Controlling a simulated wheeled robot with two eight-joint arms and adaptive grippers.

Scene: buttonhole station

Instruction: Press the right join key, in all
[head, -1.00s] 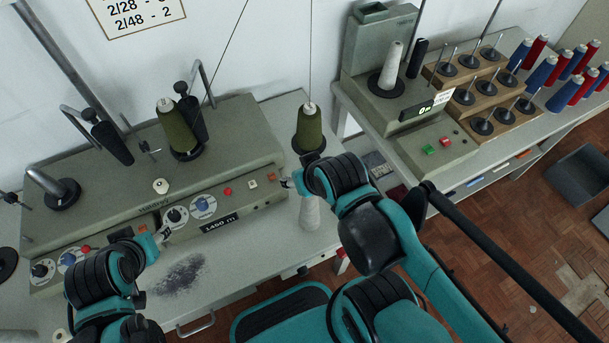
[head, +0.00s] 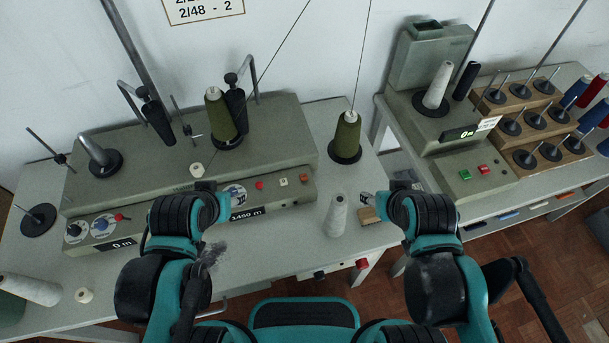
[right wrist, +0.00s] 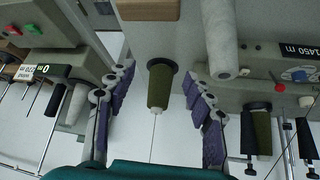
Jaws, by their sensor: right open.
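The winder's front panel (head: 150,222) carries a red knob (head: 260,185), a pale key (head: 283,181) and an orange-brown key (head: 304,178) at its right end; no lettering on them is readable, so I cannot tell which is the join key. My right gripper (head: 368,203) is right of the panel, apart from the keys. In the right wrist view its fingers (right wrist: 160,100) are spread and empty, with an olive cone (right wrist: 157,88) beyond them. My left gripper (head: 212,187) is at the panel's middle dial (head: 236,194), its fingers mostly hidden by the arm.
A white cone (head: 337,215) stands between the panel and my right gripper. A wooden block (head: 370,216) lies by that gripper. An olive cone (head: 345,137) stands behind. A second machine with green (head: 464,174) and red (head: 482,169) buttons stands right.

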